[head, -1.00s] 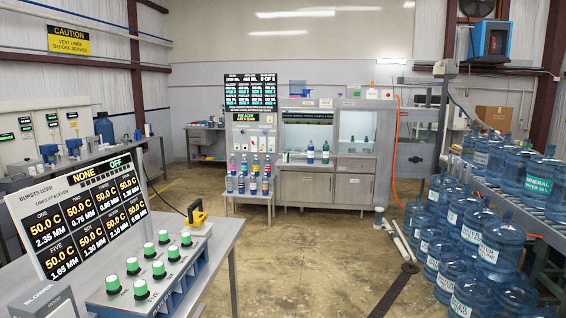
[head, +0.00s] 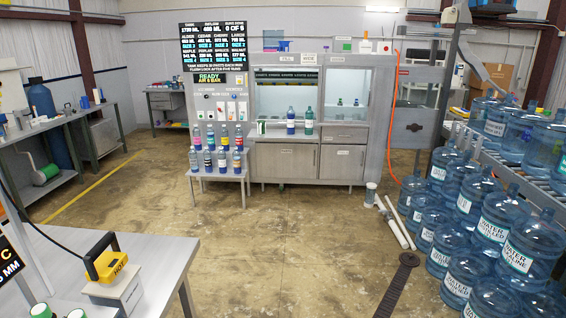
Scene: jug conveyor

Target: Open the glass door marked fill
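The grey cabinet (head: 312,190) stands across the room against the back wall. Its upper part has two glass-fronted bays. The left bay (head: 286,95) carries a small plate at its top that seems to read fill (head: 285,46). A blue bottle (head: 291,120) and a green bottle (head: 309,120) stand at the front of that bay. The right bay (head: 346,92) has another small plate above it and small dark bottles inside. From here I cannot tell whether either glass door is open or shut. Neither of my grippers is in view.
Open concrete floor (head: 270,245) lies between me and the cabinet. A bottle stand (head: 217,172) is at the cabinet's left. Water jugs (head: 505,243) crowd the right side. White pipes (head: 392,220) and a dark floor strip (head: 398,285) lie right of centre. A table (head: 150,255) is at near left.

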